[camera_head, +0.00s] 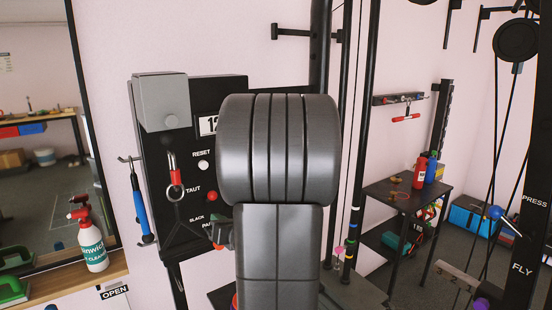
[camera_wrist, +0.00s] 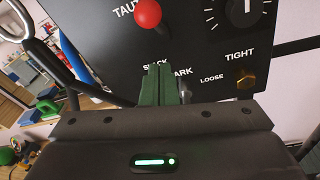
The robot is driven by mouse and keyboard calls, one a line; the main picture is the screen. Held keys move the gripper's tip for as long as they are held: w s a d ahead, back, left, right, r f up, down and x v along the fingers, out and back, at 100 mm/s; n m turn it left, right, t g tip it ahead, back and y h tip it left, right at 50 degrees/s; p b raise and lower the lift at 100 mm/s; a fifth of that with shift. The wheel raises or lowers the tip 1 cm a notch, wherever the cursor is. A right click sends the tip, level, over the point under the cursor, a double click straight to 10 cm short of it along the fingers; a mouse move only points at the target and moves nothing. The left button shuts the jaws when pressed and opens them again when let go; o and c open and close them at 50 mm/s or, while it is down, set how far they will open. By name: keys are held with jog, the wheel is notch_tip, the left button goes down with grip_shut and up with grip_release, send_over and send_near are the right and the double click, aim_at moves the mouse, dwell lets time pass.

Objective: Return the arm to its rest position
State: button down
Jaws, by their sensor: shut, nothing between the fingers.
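In the wrist view my gripper (camera_wrist: 159,72) is shut, its two dark green fingers together with nothing between them. The fingers point at a black control panel (camera_wrist: 210,55) and cover part of its lettering; I cannot tell whether they touch it. In the head view my grey arm stands large in the middle and hides most of my gripper. The same panel (camera_head: 160,150) stands left of my arm there, partly hidden behind it.
The panel carries a red knob (camera_wrist: 148,13), a brass knob (camera_wrist: 246,81) and a dial (camera_wrist: 245,8). A blue-handled tool (camera_head: 141,212) hangs at its left. A spray bottle (camera_head: 91,240) stands on a ledge at left. A black rack (camera_head: 400,200) stands right; floor beyond is partly clear.

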jog(key=f, duration=0.1)
jog(key=f+b, duration=0.1)
jog(key=f, duration=0.1)
jog(key=shift+w+a+f, duration=0.25)
jog(key=shift+w+f, duration=0.1)
jog(key=shift+r, duration=0.15)
